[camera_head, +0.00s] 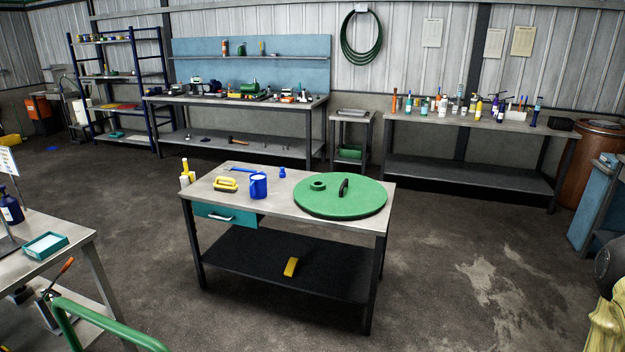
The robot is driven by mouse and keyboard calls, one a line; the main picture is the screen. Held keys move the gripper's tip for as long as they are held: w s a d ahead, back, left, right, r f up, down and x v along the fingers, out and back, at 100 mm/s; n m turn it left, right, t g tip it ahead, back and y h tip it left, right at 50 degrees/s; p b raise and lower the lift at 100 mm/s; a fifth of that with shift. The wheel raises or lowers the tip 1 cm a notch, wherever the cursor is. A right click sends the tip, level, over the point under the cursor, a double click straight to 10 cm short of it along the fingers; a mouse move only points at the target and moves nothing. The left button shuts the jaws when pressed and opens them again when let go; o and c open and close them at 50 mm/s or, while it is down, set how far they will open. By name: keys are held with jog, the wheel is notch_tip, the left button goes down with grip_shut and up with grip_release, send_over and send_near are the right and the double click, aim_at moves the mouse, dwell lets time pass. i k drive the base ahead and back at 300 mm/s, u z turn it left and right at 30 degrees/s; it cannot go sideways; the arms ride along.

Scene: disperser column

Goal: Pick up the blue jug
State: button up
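The blue jug (258,188) stands upright on the grey top of the workbench (290,215) in the middle of the room. It looks blue with a white area at its top, and nothing covers it from this side. My gripper is not in view.
Open floor (480,280) lies to the right of the workbench. A left bench (75,245) and a green rail (100,322) fill the lower left. A yellow block (291,267) lies on the workbench's lower shelf. Crowded benches line the back wall.

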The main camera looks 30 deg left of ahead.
aim_at(258, 181)
jog(key=u, duration=0.15)
jog(key=i, duration=1.4)
jog(key=u, duration=0.7)
